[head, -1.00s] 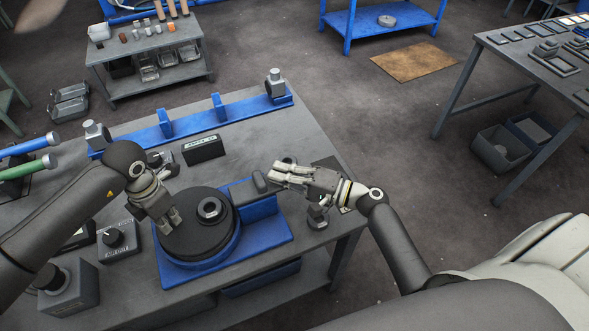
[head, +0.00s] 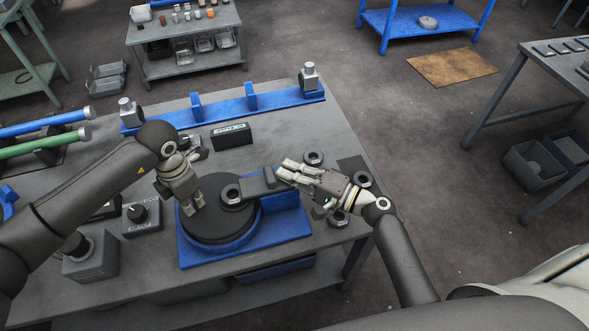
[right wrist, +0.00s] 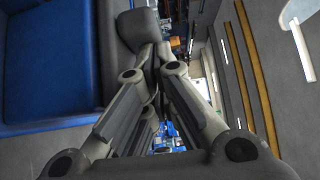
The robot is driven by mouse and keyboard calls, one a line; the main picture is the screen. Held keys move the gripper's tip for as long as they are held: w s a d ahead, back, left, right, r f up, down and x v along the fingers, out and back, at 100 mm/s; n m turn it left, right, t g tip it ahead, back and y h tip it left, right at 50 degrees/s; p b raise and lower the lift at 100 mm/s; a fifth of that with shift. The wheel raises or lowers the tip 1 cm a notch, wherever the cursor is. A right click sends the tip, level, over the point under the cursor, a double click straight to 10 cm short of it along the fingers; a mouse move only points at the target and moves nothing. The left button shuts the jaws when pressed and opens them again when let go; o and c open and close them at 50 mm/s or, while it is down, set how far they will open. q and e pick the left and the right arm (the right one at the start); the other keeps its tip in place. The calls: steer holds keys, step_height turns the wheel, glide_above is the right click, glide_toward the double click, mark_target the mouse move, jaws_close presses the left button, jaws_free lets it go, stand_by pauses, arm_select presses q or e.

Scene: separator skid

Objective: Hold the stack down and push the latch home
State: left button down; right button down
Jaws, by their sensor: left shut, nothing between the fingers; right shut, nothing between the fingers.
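The stack (head: 211,225) of round black plates sits in a blue fixture (head: 290,222), with a dark ring-topped hub (head: 231,193) at its centre. My left gripper (head: 194,204) is shut, fingertips pointing down at the left part of the stack's top; contact looks likely. The dark grey latch (head: 258,184) lies over the fixture's raised blue block, its left end at the hub. Whether it is fully seated I cannot tell. My right gripper (head: 282,171) is shut, fingertips at the latch's right end. In the right wrist view, the latch (right wrist: 138,29) is close to the shut fingers.
A box with a small display (head: 231,136) and a blue rail (head: 224,109) stand behind the fixture. Knob boxes (head: 141,218) are at left. Several dark round parts (head: 313,158) lie around my right gripper. Green and blue rods (head: 45,143) are at far left.

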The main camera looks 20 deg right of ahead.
arm_select(q)
steer(key=shift+f, duration=0.1)
arm_select(e)
steer(key=shift+a, duration=0.15)
arm_select(q)
steer(key=shift+a, duration=0.15)
arm_select(e)
steer(key=w+d+v, duration=0.2)
steer(key=v, duration=1.1)
steer(key=shift+d, duration=0.15)
steer(key=v, duration=1.2)
